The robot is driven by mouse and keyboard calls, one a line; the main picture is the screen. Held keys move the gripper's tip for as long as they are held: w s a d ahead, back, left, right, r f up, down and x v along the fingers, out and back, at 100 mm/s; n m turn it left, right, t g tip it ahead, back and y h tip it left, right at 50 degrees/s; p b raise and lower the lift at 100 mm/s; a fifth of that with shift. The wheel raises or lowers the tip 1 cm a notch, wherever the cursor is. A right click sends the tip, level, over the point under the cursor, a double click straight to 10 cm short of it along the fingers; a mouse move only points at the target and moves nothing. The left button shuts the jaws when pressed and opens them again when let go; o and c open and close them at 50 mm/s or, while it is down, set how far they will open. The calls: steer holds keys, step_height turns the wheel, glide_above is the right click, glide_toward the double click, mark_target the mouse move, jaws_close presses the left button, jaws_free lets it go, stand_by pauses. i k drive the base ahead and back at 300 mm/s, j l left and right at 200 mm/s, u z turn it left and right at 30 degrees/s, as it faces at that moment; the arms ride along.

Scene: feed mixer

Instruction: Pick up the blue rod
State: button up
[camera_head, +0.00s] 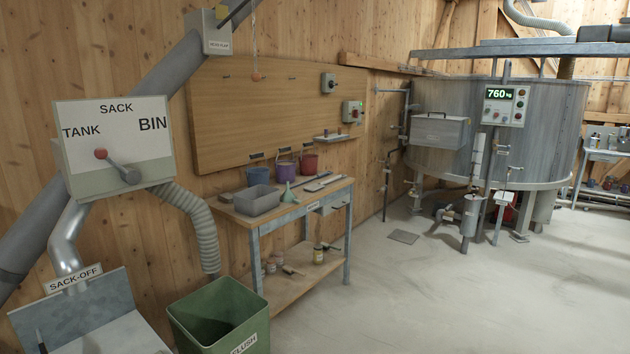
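I cannot make out a blue rod for certain in the head view. On the workbench (290,213) lie a few thin grey bar-like items (317,186), too small to identify. A thin dark upright stick (41,341) shows at the lower left edge by the sack-off tray; I cannot tell its colour well or what it is. My gripper is not in view.
A green bin (222,318) stands in front of the bench, next to the sack-off tray (95,325). The selector box (115,150) and grey pipes fill the left. A large metal tank (545,130) stands back right. The concrete floor (460,300) between is mostly clear.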

mark_target(324, 175)
steer(key=i+z, duration=0.3)
steer(key=i, duration=1.8)
steer(key=i+u, duration=0.15)
steer(key=i, duration=0.3)
steer(key=i+l+u, duration=0.1)
steer(key=i, duration=0.35)
steer(key=i+l+u, duration=0.15)
steer(key=i, duration=0.3)
steer(key=i+l+u, duration=0.15)
steer(key=i+l, duration=0.15)
steer(key=i, duration=0.15)
